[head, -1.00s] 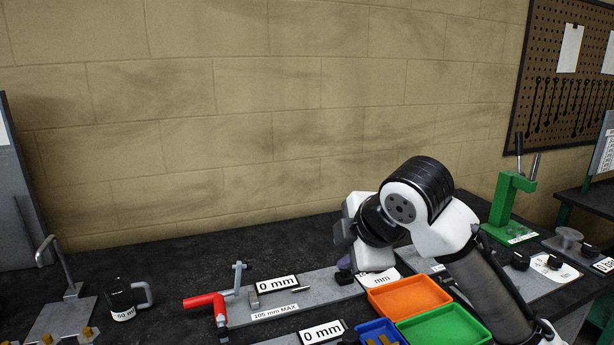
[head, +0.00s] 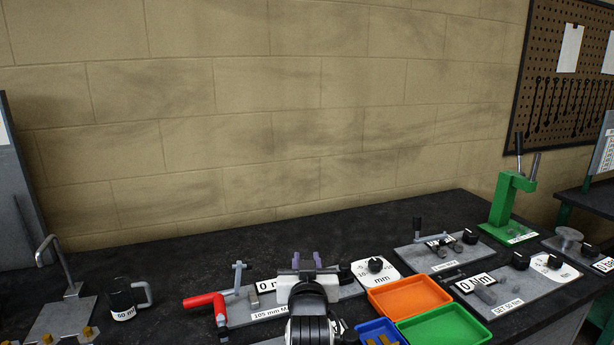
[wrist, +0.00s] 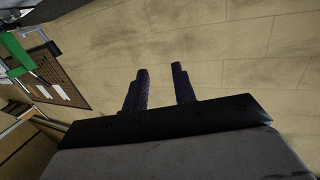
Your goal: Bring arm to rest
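My gripper (head: 307,261) is above the bench in the head view, its two purple fingers pointing toward the wall. The fingers stand apart with nothing between them. In the wrist view the two purple fingers (wrist: 160,88) are also apart, with only the block wall behind them. My gripper covers part of the grey plate marked 105 mm MAX (head: 240,312) and part of its 0 mm label. I cannot tell how high it is above that plate.
A red-handled device (head: 205,302) and a dark mug (head: 124,297) are to the left. Orange (head: 408,296), green (head: 445,328) and blue (head: 372,330) trays lie to the right. A green press (head: 508,205) stands at the back right. The bench near the wall is clear.

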